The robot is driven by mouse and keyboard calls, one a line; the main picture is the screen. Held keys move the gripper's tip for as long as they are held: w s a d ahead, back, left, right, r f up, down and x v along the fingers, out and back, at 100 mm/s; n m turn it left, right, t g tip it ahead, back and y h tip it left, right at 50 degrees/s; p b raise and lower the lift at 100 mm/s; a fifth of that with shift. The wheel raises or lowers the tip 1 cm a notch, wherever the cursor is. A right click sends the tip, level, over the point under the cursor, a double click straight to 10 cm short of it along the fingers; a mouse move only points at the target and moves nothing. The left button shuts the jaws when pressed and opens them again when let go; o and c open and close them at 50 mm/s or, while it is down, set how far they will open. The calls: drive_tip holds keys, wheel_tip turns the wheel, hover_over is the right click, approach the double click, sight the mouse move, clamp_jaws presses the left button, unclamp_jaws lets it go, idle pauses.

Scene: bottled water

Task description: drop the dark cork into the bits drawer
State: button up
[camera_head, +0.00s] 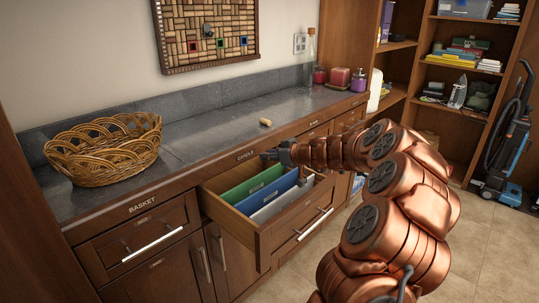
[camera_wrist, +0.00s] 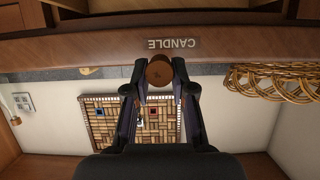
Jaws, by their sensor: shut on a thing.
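My gripper (camera_wrist: 159,76) is shut on the dark cork (camera_wrist: 159,70), whose round brown end shows between the fingertips in the wrist view. In the head view my gripper (camera_head: 268,157) is by the counter's front edge, near the back of an open drawer (camera_head: 262,240); the cork is too small to make out there. The drawer holds green, blue and pale upright dividers or folders. I cannot read its own label, so I cannot tell whether it is the bits drawer. A "CANDLE" label (camera_wrist: 172,43) is on the counter edge above it.
A light cork (camera_head: 265,122) lies on the grey counter (camera_head: 205,140). A wicker basket (camera_head: 105,148) stands at the left. A glass bottle (camera_head: 310,74) and candles (camera_head: 339,77) stand at the far end. A cork board (camera_head: 208,35) hangs on the wall. A shut drawer (camera_head: 140,236) is at the left.

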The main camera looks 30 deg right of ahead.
drive_tip(key=o, duration=0.8)
drive_tip(key=v, duration=1.2)
